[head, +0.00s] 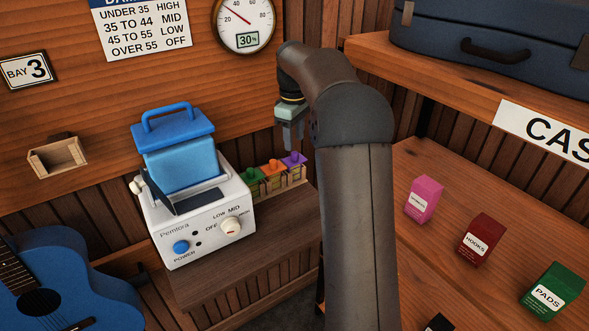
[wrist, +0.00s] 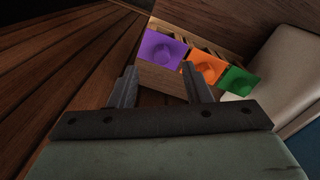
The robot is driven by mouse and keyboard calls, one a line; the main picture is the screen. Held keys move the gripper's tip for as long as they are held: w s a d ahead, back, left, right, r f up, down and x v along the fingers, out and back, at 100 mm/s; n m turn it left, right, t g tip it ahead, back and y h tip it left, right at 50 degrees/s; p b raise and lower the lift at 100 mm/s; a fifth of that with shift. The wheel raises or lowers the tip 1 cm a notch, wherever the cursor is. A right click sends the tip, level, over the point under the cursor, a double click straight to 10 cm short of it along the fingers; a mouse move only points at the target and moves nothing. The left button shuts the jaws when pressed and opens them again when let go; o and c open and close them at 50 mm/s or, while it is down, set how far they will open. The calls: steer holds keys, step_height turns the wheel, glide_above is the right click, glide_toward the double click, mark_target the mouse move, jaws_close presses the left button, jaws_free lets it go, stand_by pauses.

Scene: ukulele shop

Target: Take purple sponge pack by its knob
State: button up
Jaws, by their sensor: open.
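The purple sponge pack (head: 293,160) sits at the right end of a row in a small wooden rack, with a knob on its top. In the wrist view the purple pack (wrist: 164,49) lies beyond my fingertips, its round knob seen from above. My gripper (head: 290,143) is close above the purple pack in the head view. In the wrist view my gripper (wrist: 158,82) has its two fingers apart with nothing between them. The fingers look clear of the pack.
An orange pack (head: 273,170) and a green pack (head: 250,178) stand beside the purple one in the wooden rack (head: 294,182). The white humidifier (head: 205,225) with a blue tank is left of them. A wood-panelled wall is behind.

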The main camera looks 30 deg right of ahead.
mark_target(293, 163)
step_height(293, 163, down, 4)
steer(key=shift+s+f, duration=0.15)
steer(key=shift+f, duration=0.05)
jaws_close()
